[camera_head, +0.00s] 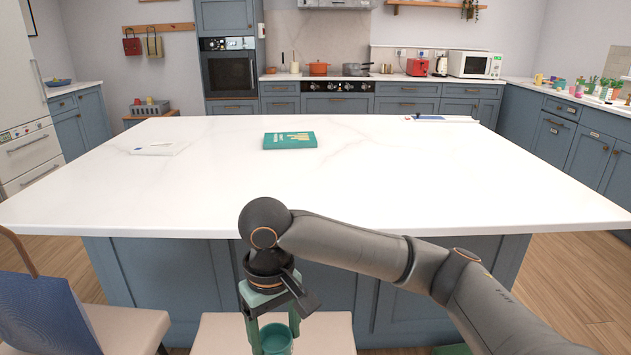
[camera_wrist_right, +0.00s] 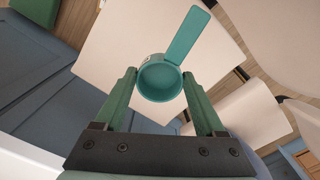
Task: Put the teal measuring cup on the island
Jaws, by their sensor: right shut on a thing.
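The teal measuring cup (camera_head: 276,340) is low in the head view, in front of the island's near side and below its top. In the right wrist view the cup (camera_wrist_right: 160,82) sits between the two green fingers, its open mouth facing the camera and its handle pointing up and right. My right gripper (camera_head: 268,328) is shut on the cup; its fingers also show in the wrist view (camera_wrist_right: 159,78). The island (camera_head: 400,185) has a broad white marbled top with bare space near its front edge. My left gripper is not in view.
A teal book (camera_head: 290,140) lies mid-island. A small white item (camera_head: 158,149) lies at left and a flat item (camera_head: 440,118) at the far right edge. A seat (camera_head: 215,335) stands below the gripper, and a chair (camera_head: 45,315) stands at left. The front half of the top is clear.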

